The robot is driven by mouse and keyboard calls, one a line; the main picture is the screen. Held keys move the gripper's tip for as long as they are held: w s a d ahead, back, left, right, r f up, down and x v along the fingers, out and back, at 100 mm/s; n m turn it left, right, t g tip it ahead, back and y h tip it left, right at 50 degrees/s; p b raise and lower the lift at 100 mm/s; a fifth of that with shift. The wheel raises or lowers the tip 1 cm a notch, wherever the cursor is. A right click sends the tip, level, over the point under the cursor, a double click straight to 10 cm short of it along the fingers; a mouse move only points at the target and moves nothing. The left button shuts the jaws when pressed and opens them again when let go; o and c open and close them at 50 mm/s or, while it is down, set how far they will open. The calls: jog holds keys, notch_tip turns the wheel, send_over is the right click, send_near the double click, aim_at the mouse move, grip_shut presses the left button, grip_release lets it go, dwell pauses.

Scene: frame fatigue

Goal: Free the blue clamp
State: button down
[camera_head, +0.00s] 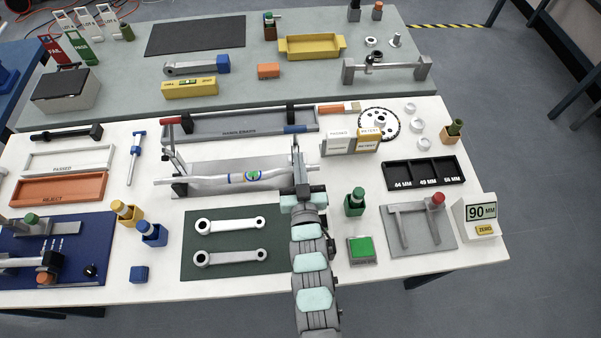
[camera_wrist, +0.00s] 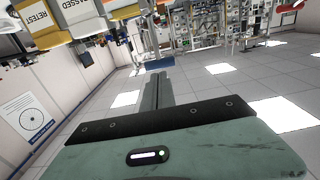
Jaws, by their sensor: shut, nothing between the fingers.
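The handlebar (camera_head: 215,181), a silver tube with coloured bands, lies across a grey fixture (camera_head: 190,164). A blue lever (camera_head: 295,129) shows above the fixture's right end, by a thin upright post; it seems to be the blue clamp's handle. A red lever (camera_head: 170,120) tops the left post. My gripper (camera_head: 298,165) is at the fixture's right end, in front of and below the blue lever in the picture. It covers part of the tube there; contact cannot be told.
A blue-and-silver bar tool (camera_head: 135,158) lies left of the fixture. PASSED and RETEST boxes (camera_head: 352,143) stand right of my gripper. A green mat (camera_head: 240,242) with two crank arms lies in front. A green-topped bottle (camera_head: 355,199) stands near my arm.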

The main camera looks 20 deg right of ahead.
aim_at(295, 132)
jog(key=p+x, duration=0.1)
jog(key=x, duration=0.5)
jog(key=shift+r, duration=0.15)
jog(key=shift+w+d, duration=0.1)
jog(key=shift+w, duration=0.25)
jog(key=shift+p, duration=0.3)
